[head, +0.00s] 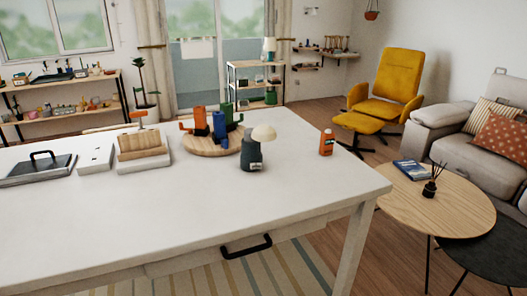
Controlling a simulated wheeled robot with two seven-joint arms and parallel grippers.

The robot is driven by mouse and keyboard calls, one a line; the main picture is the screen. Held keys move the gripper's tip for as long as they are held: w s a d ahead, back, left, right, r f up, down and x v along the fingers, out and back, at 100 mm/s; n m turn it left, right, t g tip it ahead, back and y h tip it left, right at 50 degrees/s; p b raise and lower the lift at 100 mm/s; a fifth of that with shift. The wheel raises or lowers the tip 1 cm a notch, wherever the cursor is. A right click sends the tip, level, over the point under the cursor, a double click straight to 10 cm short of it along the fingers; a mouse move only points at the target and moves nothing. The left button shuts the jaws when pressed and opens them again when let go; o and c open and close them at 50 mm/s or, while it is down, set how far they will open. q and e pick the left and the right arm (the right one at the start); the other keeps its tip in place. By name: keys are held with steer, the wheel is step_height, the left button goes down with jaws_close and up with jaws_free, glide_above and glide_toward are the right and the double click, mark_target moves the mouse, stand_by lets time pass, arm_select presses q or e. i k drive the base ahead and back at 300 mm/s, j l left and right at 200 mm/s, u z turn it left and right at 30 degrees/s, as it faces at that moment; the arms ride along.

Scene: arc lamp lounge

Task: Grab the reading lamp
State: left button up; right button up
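A small lamp-like object with a cream dome shade (264,132) stands on the white table, right of the round wooden board. A dark grey body (252,156) with a pale label is directly below and slightly left of the shade; I cannot tell whether it is the lamp's base or a separate container in front. Another lamp with a pale shade (269,45) stands on top of the far shelf unit by the window. Neither of my grippers is in view.
The white table (190,215) has a clear front area. An orange bottle (326,142) stands to the right; a wooden board (200,148) with orange, blue and green items is behind left. A wooden block stand (143,147) and a dark-handled case (38,168) are further left.

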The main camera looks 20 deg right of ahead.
mark_target(251, 153)
steer(key=l+u, duration=0.15)
steer(key=l, duration=1.1)
steer(key=k+l+u, duration=0.1)
steer(key=l, duration=1.2)
